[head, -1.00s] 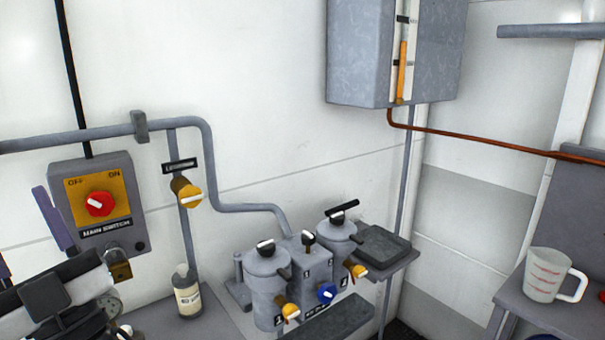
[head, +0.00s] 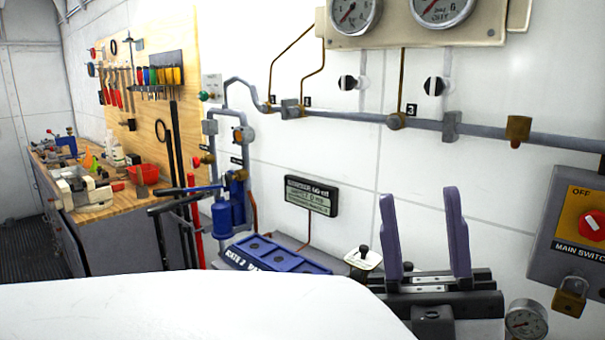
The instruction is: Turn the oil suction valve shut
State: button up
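My gripper (head: 418,192) stands in the lower right of the head view. Its two purple fingers point up, wide apart, with only white wall showing between them. No valve label reads clearly as oil suction, so I cannot tell which valve it is. Small valves sit on the grey pipes left of centre: one with a red handle (head: 205,160) and one with an orange body (head: 243,134). A blue hand pump (head: 230,208) stands just below them. My gripper is well to the right of these and touches none of them.
The main switch box (head: 570,215) with a padlock (head: 570,295) is at right. Gauges (head: 443,8) hang above. A cluttered wooden bench (head: 125,200) stands far left.

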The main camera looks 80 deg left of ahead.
aim_at(195, 163)
jog(key=u, duration=2.3)
